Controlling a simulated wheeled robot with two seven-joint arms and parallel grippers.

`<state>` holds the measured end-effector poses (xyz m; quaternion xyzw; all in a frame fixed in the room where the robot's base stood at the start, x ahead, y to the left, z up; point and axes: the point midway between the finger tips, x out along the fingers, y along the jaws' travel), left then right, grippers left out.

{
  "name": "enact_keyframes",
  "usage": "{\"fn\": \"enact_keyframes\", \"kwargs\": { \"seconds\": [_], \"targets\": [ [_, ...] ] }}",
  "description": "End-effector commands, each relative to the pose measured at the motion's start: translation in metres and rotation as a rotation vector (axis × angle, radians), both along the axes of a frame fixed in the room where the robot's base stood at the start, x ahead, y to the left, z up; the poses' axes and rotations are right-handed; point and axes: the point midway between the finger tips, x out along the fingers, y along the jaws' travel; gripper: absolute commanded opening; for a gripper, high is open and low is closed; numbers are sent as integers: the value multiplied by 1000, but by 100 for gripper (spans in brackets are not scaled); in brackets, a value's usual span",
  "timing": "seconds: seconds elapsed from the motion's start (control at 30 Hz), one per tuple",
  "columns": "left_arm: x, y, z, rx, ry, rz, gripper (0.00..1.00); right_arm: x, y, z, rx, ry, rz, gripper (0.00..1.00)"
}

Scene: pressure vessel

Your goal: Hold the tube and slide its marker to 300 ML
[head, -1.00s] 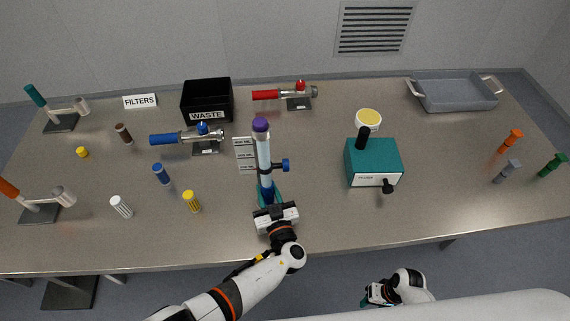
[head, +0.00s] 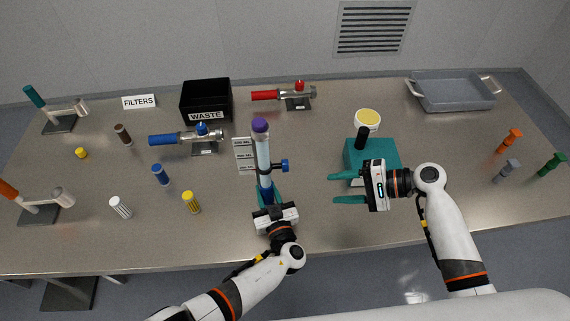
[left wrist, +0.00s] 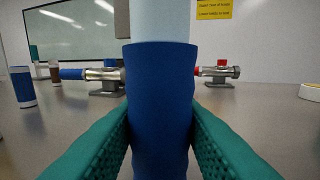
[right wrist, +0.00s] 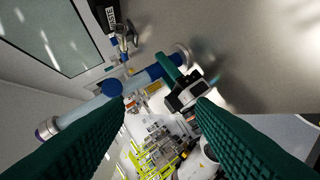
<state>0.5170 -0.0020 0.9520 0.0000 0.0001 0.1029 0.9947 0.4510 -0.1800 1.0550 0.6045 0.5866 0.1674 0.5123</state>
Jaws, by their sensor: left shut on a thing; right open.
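The tube (head: 263,152) stands upright with a purple cap and a dark blue lower part. Its blue marker (head: 284,165) sticks out to the right, about level with the lowest plate of the label board (head: 243,155); the lettering is too small to read surely. My left gripper (head: 267,196) is shut on the tube's blue lower part, which fills the left wrist view (left wrist: 160,110). My right gripper (head: 336,188) is open and empty, fingers pointing left at the tube, some way to its right. The right wrist view shows the blue marker (right wrist: 112,88) beyond the fingers.
A teal box (head: 373,160) with a black knob stands behind my right gripper. Blue (head: 190,138) and red (head: 285,95) handled fittings, a waste bin (head: 206,100) and several small cylinders stand around. The table between tube and right gripper is clear.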

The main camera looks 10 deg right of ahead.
Motion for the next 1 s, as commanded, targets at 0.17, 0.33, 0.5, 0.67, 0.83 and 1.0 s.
{"fn": "enact_keyframes", "kwargs": {
  "seconds": [0.17,0.33,0.5,0.67,0.83,1.0],
  "targets": [
    [0,0,0,0,0,0,3,24,16,38,169,72,-83,50],
    [0,0,0,0,0,0,3,32,29,44,212,96,-100,50],
    [0,0,0,0,0,0,3,41,56,38,214,96,-99,50],
    [0,0,0,0,0,0,3,51,86,30,213,95,-98,50],
    [0,0,0,0,0,0,3,60,112,22,210,94,-99,50],
    [0,0,0,0,0,1,3,65,126,18,208,94,-99,50]
  ]
}}
